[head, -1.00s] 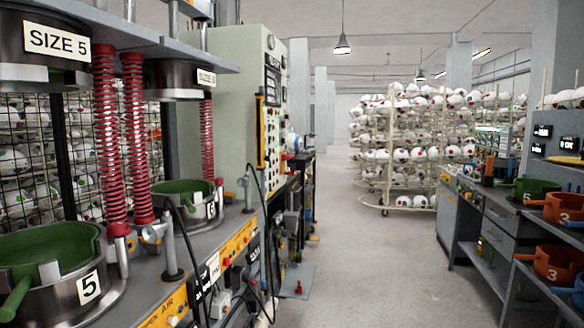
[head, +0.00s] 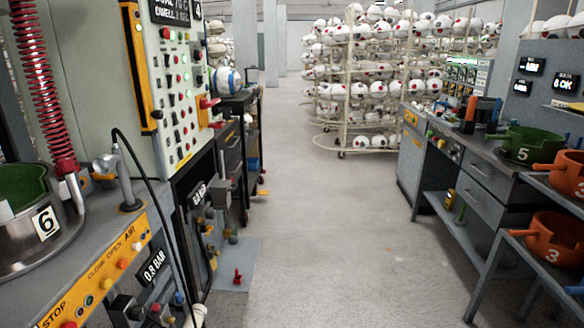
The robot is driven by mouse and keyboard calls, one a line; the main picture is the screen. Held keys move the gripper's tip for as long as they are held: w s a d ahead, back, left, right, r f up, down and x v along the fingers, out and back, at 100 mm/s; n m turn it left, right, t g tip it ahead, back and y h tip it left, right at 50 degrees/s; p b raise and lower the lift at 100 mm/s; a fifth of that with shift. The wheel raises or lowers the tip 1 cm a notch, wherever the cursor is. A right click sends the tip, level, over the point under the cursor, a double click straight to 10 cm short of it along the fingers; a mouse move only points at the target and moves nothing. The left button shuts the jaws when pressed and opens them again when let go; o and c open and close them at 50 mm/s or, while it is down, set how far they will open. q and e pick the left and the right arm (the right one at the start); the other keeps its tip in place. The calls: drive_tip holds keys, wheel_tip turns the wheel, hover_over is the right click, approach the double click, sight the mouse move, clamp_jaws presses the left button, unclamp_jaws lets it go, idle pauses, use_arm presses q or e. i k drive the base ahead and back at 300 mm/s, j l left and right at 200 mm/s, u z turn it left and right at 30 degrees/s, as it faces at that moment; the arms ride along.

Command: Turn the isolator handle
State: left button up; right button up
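A red handle (head: 209,102), which looks like the isolator handle, sticks out from the right edge of the tall pale-green control cabinet (head: 92,75) at the left. It shows nearly side-on and small, so its exact turn position cannot be told. Neither of my grippers shows clearly in the head view, and nothing is seen touching the handle.
The press bench with a "6" mould (head: 45,222) and a black hose stands at the near left. A floor plate with a red pedal (head: 238,275) lies beside it. A bench (head: 470,170) with orange moulds stands right. The aisle between is clear; ball racks (head: 365,85) stand behind.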

sight(204, 104)
drive_tip(key=i+u, duration=0.1)
drive_tip(key=i, duration=0.6)
drive_tip(key=i+l+u, duration=0.15)
drive_tip(key=i, duration=0.55)
